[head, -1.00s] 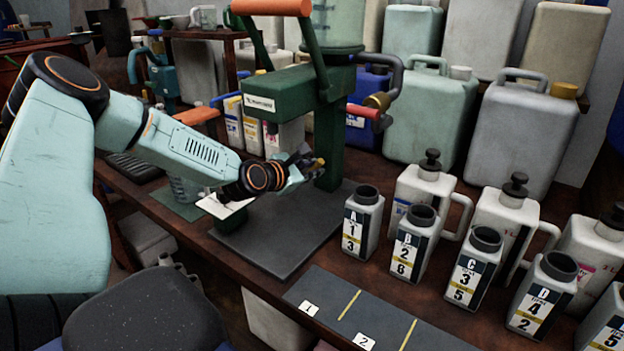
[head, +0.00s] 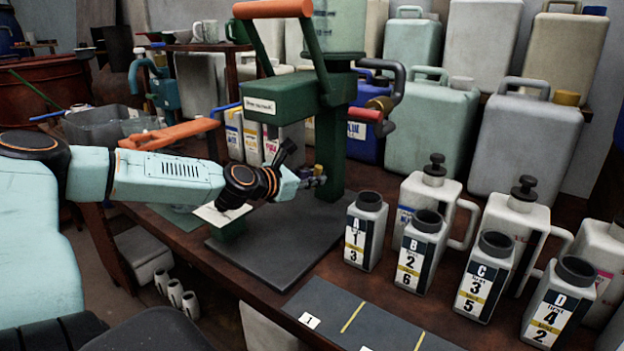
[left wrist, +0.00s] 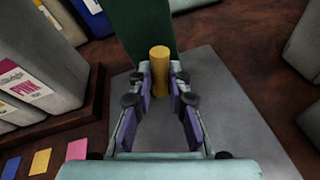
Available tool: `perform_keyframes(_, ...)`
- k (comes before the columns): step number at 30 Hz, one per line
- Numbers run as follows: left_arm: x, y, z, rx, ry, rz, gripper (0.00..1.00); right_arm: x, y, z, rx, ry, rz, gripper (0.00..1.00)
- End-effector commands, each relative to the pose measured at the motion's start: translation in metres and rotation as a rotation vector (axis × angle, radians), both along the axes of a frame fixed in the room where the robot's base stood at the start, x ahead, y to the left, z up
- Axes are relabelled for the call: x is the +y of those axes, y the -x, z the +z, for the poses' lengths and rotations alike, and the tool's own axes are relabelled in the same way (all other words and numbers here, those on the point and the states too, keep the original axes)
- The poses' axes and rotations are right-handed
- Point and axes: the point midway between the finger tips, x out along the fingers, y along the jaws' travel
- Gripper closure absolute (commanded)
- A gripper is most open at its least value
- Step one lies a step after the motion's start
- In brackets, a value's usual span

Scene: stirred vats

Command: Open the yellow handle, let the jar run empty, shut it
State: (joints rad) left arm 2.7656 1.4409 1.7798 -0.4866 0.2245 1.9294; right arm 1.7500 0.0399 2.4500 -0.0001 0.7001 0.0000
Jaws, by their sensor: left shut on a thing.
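A yellow upright cylinder, which looks like the yellow handle (left wrist: 160,60), stands between my left fingertips in the left wrist view. My left gripper (left wrist: 160,80) is shut on it, one purple-padded finger on each side. In the head view my left gripper (head: 310,181) is at the foot of the green stand's column, and the handle is small and mostly hidden there. A translucent greenish jar (head: 338,28) sits on top of the green stand (head: 280,98), cut off by the frame's top. I cannot tell its level. My right gripper is not in view.
A dark base plate (head: 275,250) lies under the stand. Lettered bottles, such as bottle A (head: 365,230), stand to the right. A red-gripped crank (head: 370,115) and an orange-topped lever (head: 272,9) stick out from the stand. Large canisters (head: 525,135) fill the back.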

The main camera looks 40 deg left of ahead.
Motion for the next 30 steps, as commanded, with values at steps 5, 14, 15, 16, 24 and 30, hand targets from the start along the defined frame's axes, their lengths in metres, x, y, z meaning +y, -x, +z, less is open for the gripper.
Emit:
perform_keyframes(5, -0.001, 0.001, -0.003, 0.006, 0.003, -0.002, 1.0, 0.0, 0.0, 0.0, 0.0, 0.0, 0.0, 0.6)
perform_keyframes(14, -0.001, 0.001, -0.002, 0.005, 0.001, -0.002, 0.61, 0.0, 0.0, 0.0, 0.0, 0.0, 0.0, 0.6)
perform_keyframes(15, -0.001, 0.001, -0.002, 0.004, 0.001, -0.002, 0.6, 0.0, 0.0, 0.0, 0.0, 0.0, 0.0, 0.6)
perform_keyframes(16, -0.001, 0.0, -0.002, 0.003, 0.0, -0.001, 0.6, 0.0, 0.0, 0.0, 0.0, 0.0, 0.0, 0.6)
perform_keyframes(24, 0.0, 0.0, -0.001, 0.003, -0.005, -0.002, 0.6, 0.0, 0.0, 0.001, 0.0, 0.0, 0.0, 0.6)
perform_keyframes(30, -0.001, 0.0, 0.001, 0.014, -0.079, -0.004, 0.6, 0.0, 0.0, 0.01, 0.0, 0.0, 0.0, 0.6)
